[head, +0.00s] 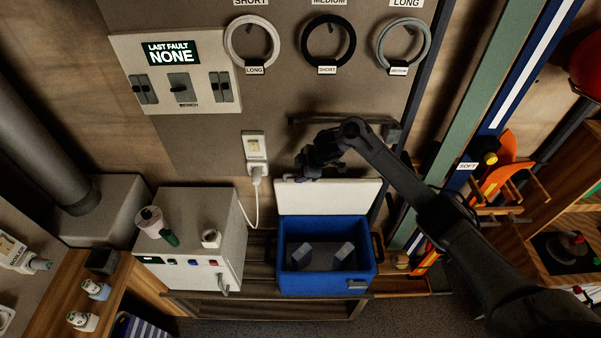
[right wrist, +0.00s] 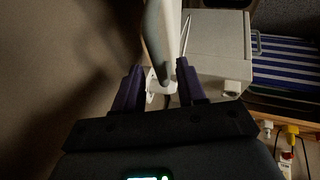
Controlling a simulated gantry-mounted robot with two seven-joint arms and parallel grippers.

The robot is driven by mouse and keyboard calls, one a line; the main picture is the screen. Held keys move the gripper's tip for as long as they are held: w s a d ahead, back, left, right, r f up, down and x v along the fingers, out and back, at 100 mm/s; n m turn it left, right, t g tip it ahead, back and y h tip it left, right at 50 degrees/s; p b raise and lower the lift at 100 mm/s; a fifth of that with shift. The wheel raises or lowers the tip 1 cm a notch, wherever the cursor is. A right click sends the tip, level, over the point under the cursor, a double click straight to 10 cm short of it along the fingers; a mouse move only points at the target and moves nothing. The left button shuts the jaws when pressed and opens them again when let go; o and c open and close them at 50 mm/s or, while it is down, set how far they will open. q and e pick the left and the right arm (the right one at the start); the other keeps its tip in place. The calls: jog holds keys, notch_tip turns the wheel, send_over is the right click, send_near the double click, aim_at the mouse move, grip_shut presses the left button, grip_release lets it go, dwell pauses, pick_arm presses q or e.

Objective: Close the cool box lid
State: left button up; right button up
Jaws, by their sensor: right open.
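The cool box (head: 327,284) is a blue box on the low wooden shelf in the head view. Its white lid (head: 335,197) stands open, upright along the back of the box. Two grey blocks (head: 301,255) lie inside. My right gripper (head: 298,179) is at the lid's upper left corner, with its jaws pointing left. In the right wrist view its two purple fingers (right wrist: 160,92) are apart, with a pale edge, probably the lid, running up beyond them. I cannot tell if they touch it. My left gripper is in neither view.
A white appliance (head: 193,245) with buttons stands left of the cool box. A wall socket (head: 255,148) with a plug and white cable is behind, left of my right gripper. A dark bar (head: 340,122) is on the wall above. Orange items (head: 500,180) stand at right.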

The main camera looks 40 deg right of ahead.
jog(key=shift+f, duration=0.1)
grip_shut()
dwell(0.4)
jog(key=shift+a, duration=0.1)
